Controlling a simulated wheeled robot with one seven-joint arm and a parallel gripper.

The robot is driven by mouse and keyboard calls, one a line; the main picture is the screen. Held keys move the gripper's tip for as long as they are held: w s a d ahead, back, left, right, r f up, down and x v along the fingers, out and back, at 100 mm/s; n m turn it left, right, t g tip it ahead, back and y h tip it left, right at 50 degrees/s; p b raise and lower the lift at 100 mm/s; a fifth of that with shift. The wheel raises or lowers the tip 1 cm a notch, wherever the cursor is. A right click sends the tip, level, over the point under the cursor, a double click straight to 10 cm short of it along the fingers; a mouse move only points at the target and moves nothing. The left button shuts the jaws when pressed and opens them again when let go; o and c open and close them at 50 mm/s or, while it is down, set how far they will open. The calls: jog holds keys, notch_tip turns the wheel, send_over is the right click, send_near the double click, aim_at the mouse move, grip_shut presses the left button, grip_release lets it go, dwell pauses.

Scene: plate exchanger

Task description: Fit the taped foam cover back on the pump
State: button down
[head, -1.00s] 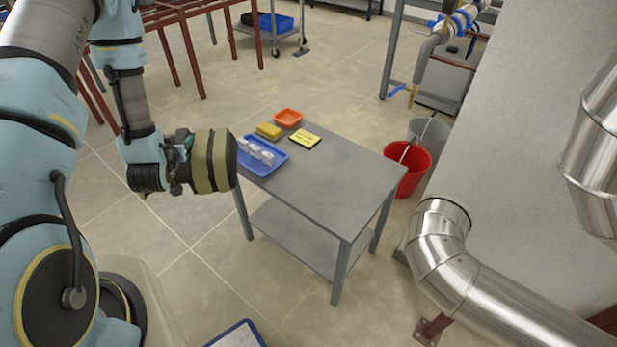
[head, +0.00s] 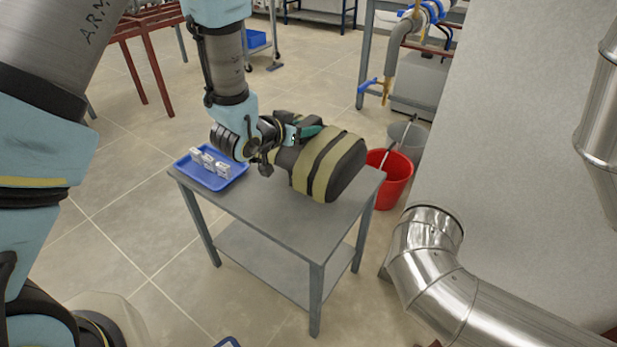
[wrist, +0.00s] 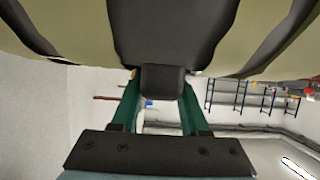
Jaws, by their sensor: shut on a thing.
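The foam cover (head: 345,165) is dark with tan tape bands around it. My gripper (head: 296,136) is shut on it at its left end, and the cover shows in front of or above the grey table's far right part in the head view. I cannot tell whether it touches the table. In the wrist view the cover (wrist: 175,30) fills the top, and my green fingers (wrist: 158,100) close on a dark block on it. I cannot make out the pump for certain.
A grey table (head: 270,215) bears a blue tray (head: 240,178) with several small white items. A red bucket (head: 397,180) stands behind its right side. Metal-clad piping (head: 440,265) runs at the lower right, beside a grey wall (head: 510,150).

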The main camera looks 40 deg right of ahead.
aim_at(285, 163)
notch_tip(285, 163, down, 9)
jog(key=shift+p, duration=0.3)
jog(key=shift+f, duration=0.1)
jog(key=shift+c, duration=2)
grip_release()
jog(key=b+v, duration=0.1)
jog(key=v, duration=1.1)
jog(key=shift+r, duration=0.2)
